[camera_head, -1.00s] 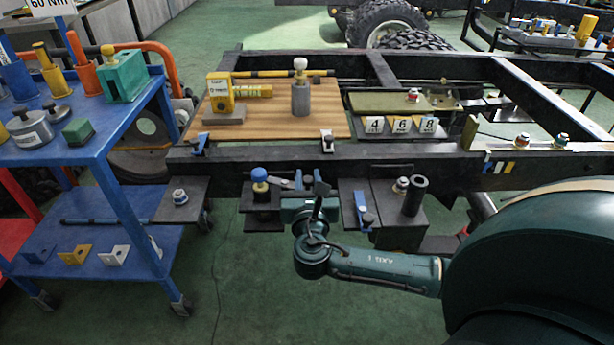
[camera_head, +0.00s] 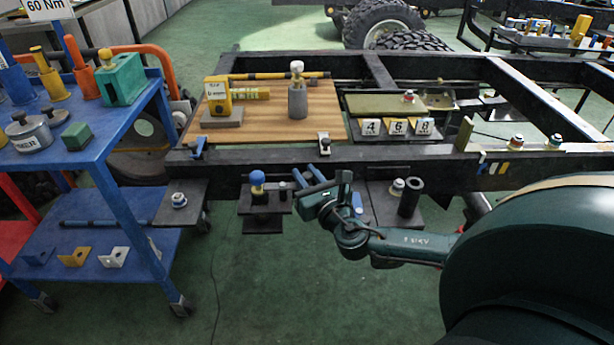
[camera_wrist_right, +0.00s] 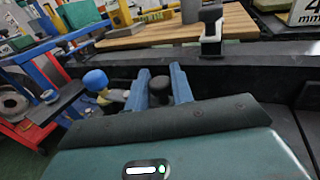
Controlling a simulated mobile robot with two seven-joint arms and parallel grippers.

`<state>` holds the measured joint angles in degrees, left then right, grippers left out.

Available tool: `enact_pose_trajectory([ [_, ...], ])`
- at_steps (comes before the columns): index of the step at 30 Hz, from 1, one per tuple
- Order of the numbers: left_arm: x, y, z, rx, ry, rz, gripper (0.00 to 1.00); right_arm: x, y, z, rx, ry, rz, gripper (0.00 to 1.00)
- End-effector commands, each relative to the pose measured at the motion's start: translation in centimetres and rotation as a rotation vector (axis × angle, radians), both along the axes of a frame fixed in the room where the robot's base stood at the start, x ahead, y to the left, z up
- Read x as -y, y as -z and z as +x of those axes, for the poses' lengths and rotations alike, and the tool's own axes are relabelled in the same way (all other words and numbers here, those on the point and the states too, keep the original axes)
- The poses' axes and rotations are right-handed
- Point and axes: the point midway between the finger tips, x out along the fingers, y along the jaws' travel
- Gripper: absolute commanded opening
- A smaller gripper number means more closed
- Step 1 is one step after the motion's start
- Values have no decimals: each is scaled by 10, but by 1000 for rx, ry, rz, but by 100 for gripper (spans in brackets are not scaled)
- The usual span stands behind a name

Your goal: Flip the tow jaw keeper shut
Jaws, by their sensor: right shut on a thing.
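The tow jaw (camera_head: 265,207) is a dark bracket on the front of the chassis beam, with a blue ball knob (camera_head: 257,177) on a yellow-collared pin. The knob also shows in the right wrist view (camera_wrist_right: 95,80), left of the fingers. My right gripper (camera_head: 305,176) is at the right side of the jaw, fingers pointing toward the beam. In the wrist view its two blue-grey fingers (camera_wrist_right: 160,70) stand on either side of a small dark piece (camera_wrist_right: 159,90), and it is shut on that piece. Whether this is the keeper I cannot tell. My left gripper is out of view.
The dark chassis beam (camera_head: 260,157) runs behind the jaw. A wooden board (camera_head: 265,125) above it carries a yellow device and a grey cylinder. A black tube (camera_head: 409,197) stands to the right. A blue cart (camera_head: 110,150) stands left. Green floor is free below.

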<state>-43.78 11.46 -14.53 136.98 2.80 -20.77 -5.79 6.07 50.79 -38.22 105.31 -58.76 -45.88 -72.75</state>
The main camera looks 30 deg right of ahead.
Motion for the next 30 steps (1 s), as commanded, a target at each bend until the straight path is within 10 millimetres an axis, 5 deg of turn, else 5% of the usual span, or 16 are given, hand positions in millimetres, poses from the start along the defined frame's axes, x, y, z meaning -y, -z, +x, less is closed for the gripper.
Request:
enact_pose_trajectory([
  [5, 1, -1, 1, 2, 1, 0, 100, 1, -1, 1, 3, 3, -2, 0],
  [6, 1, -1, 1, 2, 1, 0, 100, 1, -1, 1, 3, 4, -2, 24],
  [12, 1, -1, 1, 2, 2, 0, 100, 1, -1, 1, 2, 3, -1, 40],
  [22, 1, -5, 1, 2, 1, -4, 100, 1, -8, 0, 2, 2, 0, 41],
  [30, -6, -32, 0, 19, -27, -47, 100, 1, -58, 0, 4, 2, -2, 41],
])
